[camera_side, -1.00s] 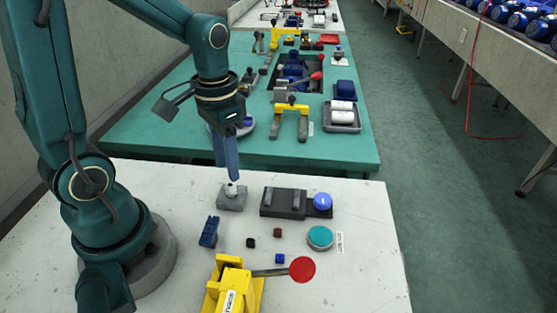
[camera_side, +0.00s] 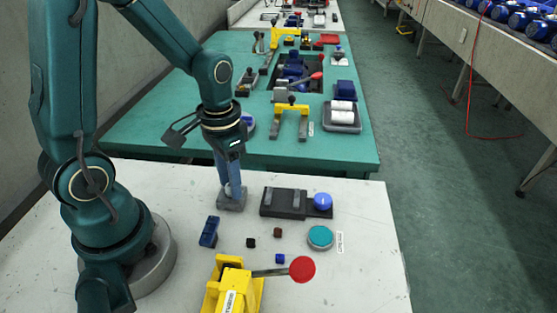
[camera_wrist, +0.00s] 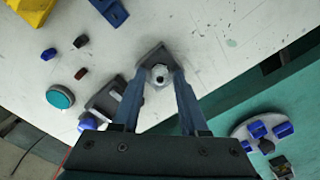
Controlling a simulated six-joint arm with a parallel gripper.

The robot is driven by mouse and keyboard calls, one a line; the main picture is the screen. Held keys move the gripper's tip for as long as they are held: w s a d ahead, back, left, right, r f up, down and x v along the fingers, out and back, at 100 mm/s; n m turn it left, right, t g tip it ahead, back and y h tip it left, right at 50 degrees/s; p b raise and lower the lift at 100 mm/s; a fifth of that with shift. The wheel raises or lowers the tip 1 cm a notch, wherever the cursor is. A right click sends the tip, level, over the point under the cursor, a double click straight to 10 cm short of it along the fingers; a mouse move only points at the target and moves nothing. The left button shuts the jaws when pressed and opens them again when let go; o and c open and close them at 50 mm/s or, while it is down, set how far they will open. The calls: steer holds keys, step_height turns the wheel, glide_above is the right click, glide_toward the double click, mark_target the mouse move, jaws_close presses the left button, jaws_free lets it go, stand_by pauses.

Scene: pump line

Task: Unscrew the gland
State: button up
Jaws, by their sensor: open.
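The gland (camera_wrist: 159,74) is a pale, round-topped fitting with a dark hole in its top. It stands on a small grey block (camera_side: 232,204), which also shows in the wrist view (camera_wrist: 152,56). My gripper (camera_side: 230,190) points down over the block, with its blue fingers low beside the gland. In the wrist view the two fingertips of my gripper (camera_wrist: 159,80) are apart, one on each side of the gland. In the side view the fingers mostly hide the gland. I cannot tell whether either finger touches it.
A dark fixture (camera_side: 284,203) with a blue knob (camera_side: 323,200) lies right of the block. A blue block (camera_side: 209,232), several small cubes, a teal disc (camera_side: 320,237) and a yellow device (camera_side: 232,286) with a red-knobbed lever (camera_side: 302,269) lie nearer the camera.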

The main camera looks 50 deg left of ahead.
jaws_close()
steer(key=n, duration=0.4)
steer(key=shift+n, duration=1.5)
steer(key=n, duration=0.7)
